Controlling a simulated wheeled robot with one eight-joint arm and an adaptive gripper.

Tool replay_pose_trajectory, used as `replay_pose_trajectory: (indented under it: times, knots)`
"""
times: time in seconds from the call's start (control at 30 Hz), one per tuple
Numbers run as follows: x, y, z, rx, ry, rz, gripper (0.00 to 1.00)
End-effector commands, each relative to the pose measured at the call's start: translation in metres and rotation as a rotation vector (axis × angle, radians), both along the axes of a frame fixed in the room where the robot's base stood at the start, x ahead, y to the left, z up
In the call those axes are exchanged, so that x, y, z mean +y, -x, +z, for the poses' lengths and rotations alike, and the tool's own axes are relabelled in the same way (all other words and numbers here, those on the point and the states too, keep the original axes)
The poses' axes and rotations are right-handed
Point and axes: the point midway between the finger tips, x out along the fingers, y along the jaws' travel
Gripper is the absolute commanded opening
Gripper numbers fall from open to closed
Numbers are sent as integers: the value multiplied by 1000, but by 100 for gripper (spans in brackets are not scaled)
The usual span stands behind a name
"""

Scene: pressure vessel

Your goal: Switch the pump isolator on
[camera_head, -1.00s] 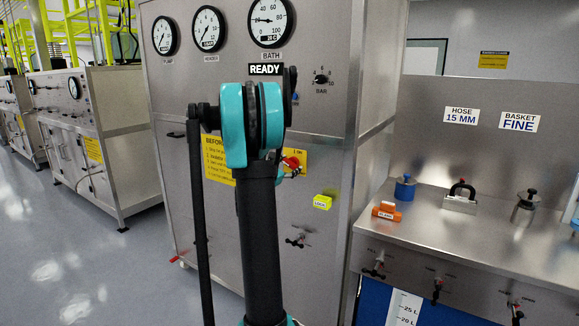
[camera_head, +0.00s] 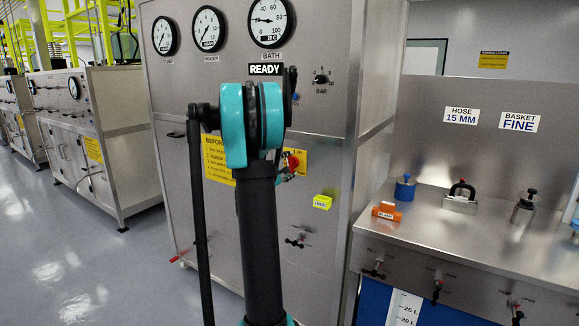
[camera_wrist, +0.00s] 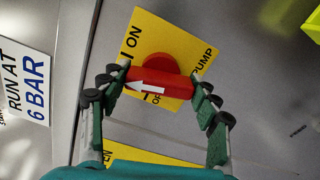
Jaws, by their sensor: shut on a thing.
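The pump isolator is a red rotary handle (camera_wrist: 172,88) with a white arrow, on a yellow plate (camera_wrist: 185,38) marked ON and PUMP. In the wrist view the arrow points left, below the ON mark; the OFF lettering is partly hidden behind the handle. My gripper (camera_wrist: 160,84) is shut on the handle, one finger at each end. In the head view the red isolator (camera_head: 294,161) shows just right of my arm, on the steel cabinet front. My arm hides most of the gripper there.
Gauges (camera_head: 209,29) and a READY sign (camera_head: 265,69) are above on the cabinet. A yellow lock (camera_head: 323,201) is right of my arm. A bench (camera_head: 450,222) at right holds an orange tagged block (camera_head: 387,211) and several fittings. Open floor (camera_head: 80,265) lies at left.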

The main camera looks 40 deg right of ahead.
Motion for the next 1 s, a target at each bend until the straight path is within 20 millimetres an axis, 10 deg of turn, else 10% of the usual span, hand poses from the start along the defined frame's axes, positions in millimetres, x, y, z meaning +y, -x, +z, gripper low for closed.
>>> replay_pose_trajectory:
  times: [1.0]
  knots:
    - [0, 1, -1, -236, -100, -1, 33]
